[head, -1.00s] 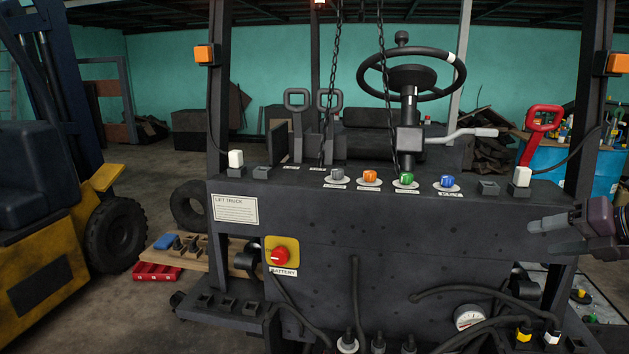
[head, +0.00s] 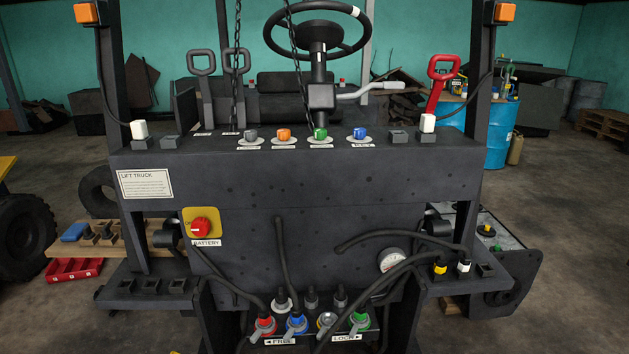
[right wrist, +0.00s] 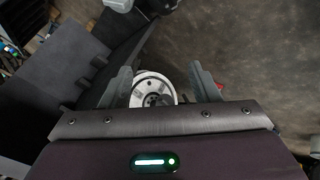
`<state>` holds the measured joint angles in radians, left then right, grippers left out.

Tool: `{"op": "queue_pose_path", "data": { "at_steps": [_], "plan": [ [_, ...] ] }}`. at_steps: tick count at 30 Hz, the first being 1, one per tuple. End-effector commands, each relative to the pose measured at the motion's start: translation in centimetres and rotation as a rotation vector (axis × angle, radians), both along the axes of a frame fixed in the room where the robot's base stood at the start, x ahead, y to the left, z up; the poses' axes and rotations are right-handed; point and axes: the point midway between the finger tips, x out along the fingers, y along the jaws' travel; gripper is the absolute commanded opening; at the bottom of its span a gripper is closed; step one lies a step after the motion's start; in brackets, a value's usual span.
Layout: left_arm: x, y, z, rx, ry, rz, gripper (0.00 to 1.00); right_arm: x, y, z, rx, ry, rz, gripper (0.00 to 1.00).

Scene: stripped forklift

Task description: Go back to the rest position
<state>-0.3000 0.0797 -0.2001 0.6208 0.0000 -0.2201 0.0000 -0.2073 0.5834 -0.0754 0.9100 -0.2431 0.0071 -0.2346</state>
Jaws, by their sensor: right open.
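The stripped forklift (head: 300,180) fills the middle of the head view, with its steering wheel, lever row and dark front panel facing me. Neither gripper shows in the head view. In the right wrist view my right gripper (right wrist: 165,88) is open, its two grey fingers spread apart. A round white disc-like part (right wrist: 153,90) with a dark centre shows between and beyond the fingers; I cannot tell whether it is touched. My left gripper is out of sight.
Colored knobs (head: 320,134) line the panel top, and a red battery switch (head: 200,228) sits at its left. Cables and colored connectors (head: 297,324) hang low in front. A blue drum (head: 492,130) stands behind at right. Open floor lies at right.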

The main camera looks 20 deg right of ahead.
Motion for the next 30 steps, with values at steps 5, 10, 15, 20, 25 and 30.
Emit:
{"op": "queue_pose_path", "data": {
  "at_steps": [5,10,15,20,25,30],
  "plan": [
    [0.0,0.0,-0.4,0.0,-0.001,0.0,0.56,-8.6,8.0,-8.5,0.113,0.168,-0.17,0.56],
    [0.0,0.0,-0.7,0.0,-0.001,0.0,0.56,-16.7,16.4,-13.8,0.194,0.328,-0.31,0.56],
    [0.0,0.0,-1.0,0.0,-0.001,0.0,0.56,-22.9,23.3,-16.3,0.242,0.453,-0.407,0.56],
    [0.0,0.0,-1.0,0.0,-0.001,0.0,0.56,-25.7,26.6,-17.0,0.259,0.512,-0.452,0.56],
    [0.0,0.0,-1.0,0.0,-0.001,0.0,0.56,-26.2,27.1,-17.1,0.261,0.522,-0.458,0.56],
    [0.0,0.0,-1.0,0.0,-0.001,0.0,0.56,-26.2,27.1,-17.1,0.261,0.522,-0.458,0.56]
  ]
}}
